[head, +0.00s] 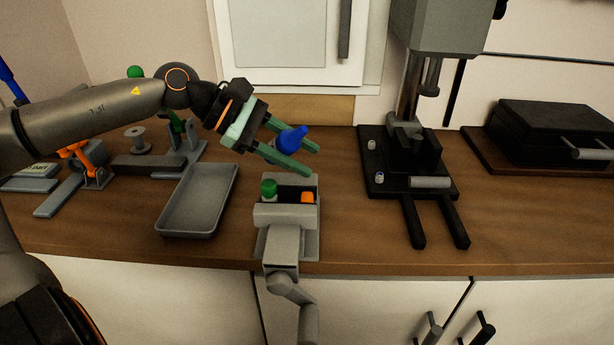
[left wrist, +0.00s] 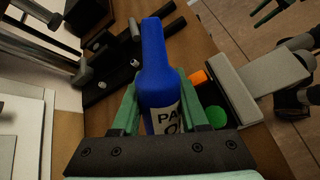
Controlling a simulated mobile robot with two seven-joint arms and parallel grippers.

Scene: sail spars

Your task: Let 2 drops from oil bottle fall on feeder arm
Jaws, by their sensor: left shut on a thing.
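My left gripper (head: 314,162) is shut on the blue oil bottle (head: 291,138). In the left wrist view the bottle (left wrist: 155,75) sits between the green fingers, its narrow neck pointing away from the palm and a white label partly hidden. In the head view the bottle is tilted, above and behind a grey vise (head: 285,216). An orange piece (head: 307,197) and a green round piece (head: 268,188) show at the vise. I cannot tell for sure which part is the feeder arm. No drop is visible.
A grey empty tray (head: 198,205) lies left of the vise. A black press stand (head: 410,165) is to the right, with a black case (head: 550,133) beyond. An orange clamp (head: 92,175) and a spool (head: 135,138) are at the left. Bare wood lies between vise and press.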

